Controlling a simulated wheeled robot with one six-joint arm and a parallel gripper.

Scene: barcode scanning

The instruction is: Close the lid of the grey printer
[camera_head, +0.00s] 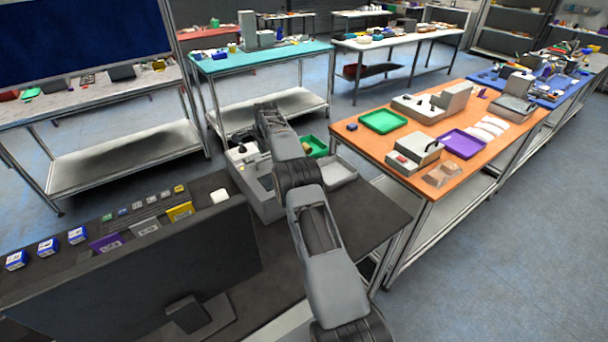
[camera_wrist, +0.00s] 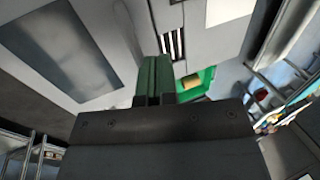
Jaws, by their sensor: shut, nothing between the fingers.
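The grey printer (camera_head: 265,203) stands on the dark table, partly hidden behind my arm. A shallow grey tray-like part (camera_head: 338,174) lies to its right; I cannot tell whether it is the lid. In the wrist view, a large pale grey surface with a dark panel (camera_wrist: 60,45) fills the upper left, probably part of the printer. My gripper (camera_wrist: 154,62) shows its green fingers shut together, with nothing between them. The fingertips overlap the grey surface in the picture; contact cannot be told. In the head view the fingers are hidden by my arm.
A green tray (camera_head: 316,140) with a brownish item stands behind the printer. A black monitor (camera_head: 150,270) and several small boxes stand front left. The orange table (camera_head: 375,148) at right holds a purple tray (camera_head: 461,144) and other devices. Bare dark tabletop (camera_head: 375,210) lies right of my arm.

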